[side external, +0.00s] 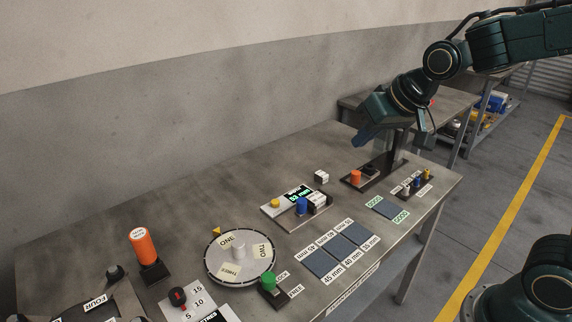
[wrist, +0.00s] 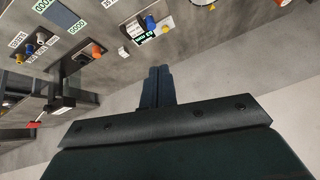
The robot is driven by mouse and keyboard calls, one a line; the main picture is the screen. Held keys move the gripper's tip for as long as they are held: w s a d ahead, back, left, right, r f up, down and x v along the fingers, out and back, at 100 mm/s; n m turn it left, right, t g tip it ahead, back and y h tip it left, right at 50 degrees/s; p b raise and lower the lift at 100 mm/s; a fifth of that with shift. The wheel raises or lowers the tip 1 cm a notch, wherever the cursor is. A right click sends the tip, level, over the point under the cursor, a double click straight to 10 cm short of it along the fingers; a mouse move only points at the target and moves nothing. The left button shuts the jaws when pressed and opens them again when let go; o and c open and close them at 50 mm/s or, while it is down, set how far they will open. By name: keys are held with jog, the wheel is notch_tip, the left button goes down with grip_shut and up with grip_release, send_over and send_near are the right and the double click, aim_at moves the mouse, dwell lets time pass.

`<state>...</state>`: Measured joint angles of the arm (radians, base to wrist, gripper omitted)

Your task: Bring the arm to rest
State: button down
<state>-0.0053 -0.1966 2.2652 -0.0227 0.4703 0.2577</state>
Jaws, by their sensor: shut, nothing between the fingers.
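My gripper (side external: 364,136) is at the upper right in the side external view, above the far part of the metal table (side external: 130,207). It points down and to the left, clear of the table top. In the wrist view its two dark fingers (wrist: 156,84) lie together, shut with nothing between them. My arm reaches in from the upper right.
Below the gripper are a black stand with an orange button (side external: 355,177) and a small white block (side external: 321,176). Nearer stand a display unit (side external: 298,195), blue mats (side external: 340,247), a round dial (side external: 215,262), a green button (side external: 268,281) and an orange cylinder (side external: 142,246).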

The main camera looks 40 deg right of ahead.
jog(key=s+n+g, duration=0.1)
jog(key=s+n, duration=0.1)
jog(key=s, duration=1.6)
jog(key=shift+d+r+n, duration=0.35)
jog(key=shift+r+n, duration=0.05)
